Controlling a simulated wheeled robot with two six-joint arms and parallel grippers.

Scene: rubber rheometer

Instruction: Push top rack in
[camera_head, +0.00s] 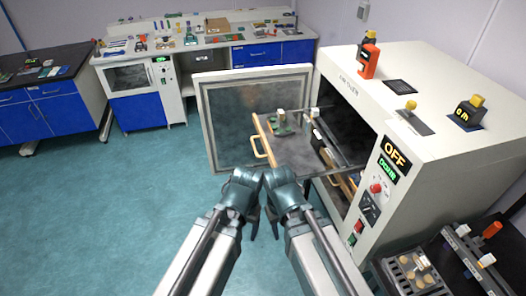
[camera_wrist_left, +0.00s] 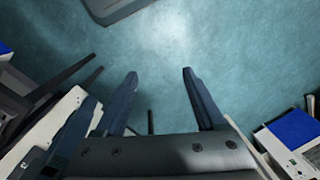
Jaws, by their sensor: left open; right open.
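My left gripper (camera_head: 239,205) and my right gripper (camera_head: 283,204) are side by side in front of the rack and nearer the camera, apart from the handle. Both point down, and their fingertips are partly hidden in the head view. The left wrist view shows the left fingers (camera_wrist_left: 158,80) spread with nothing between them but floor.
The oven door (camera_head: 243,125) stands open behind the rack. A second tan-edged rack (camera_head: 342,187) sits lower inside the oven. A bench with tools (camera_head: 225,40) is at the back. Trays (camera_head: 412,272) with samples are at the lower right. The floor (camera_head: 110,200) on the left is clear.

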